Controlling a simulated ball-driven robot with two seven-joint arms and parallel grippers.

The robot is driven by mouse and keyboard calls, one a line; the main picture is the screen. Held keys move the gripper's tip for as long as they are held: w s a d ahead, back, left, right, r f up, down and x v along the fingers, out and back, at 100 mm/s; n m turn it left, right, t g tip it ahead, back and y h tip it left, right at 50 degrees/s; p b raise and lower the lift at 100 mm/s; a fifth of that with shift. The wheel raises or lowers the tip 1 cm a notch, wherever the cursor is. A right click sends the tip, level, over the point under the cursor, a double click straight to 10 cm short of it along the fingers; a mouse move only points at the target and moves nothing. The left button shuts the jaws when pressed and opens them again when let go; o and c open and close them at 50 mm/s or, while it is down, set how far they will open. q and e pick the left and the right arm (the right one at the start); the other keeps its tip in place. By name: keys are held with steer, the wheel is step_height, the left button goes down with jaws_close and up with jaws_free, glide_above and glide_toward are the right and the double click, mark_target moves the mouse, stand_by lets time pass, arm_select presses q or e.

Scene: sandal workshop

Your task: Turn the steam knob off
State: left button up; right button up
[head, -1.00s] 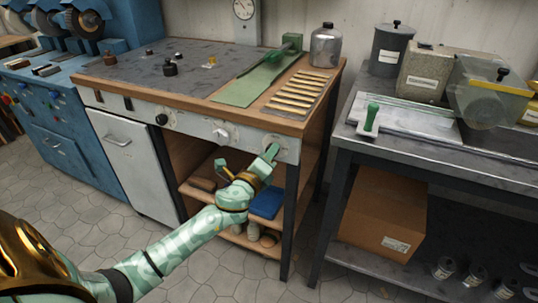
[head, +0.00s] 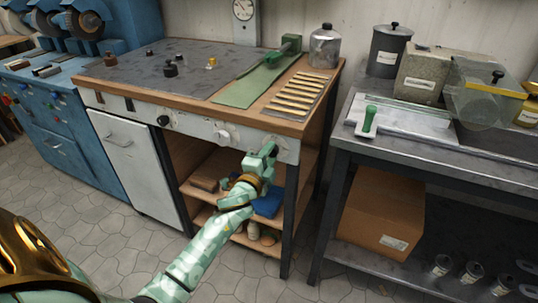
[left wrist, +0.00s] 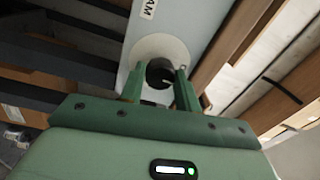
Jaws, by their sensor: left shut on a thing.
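The steam knob (left wrist: 159,74) is dark and sits on a round pale plate (left wrist: 172,46) in the left wrist view. A label ending in "AM" (left wrist: 148,8) is on the panel beside it. My left gripper (left wrist: 159,82) is shut on the knob, one green finger on each side. In the head view my left gripper (head: 268,151) is at the right end of the bench's front panel (head: 190,125) and hides the knob. I cannot read the knob's setting. My right gripper is not in view.
A black knob (head: 163,120) and a pale knob (head: 223,137) are further left on the same panel. Open shelves with a blue item (head: 267,204) lie below my gripper. A dark metal table (head: 420,150) stands to the right, across a narrow gap.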

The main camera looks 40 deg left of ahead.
arm_select(q)
steer(key=shift+f, duration=0.1)
stand_by(0.4)
steer(key=o, duration=1)
steer(key=p+v, duration=0.2)
steer(key=v, duration=1.4)
steer(key=shift+s+d+p, duration=0.1)
steer(key=shift+s+p, duration=0.05)
steer(key=shift+p, duration=0.25)
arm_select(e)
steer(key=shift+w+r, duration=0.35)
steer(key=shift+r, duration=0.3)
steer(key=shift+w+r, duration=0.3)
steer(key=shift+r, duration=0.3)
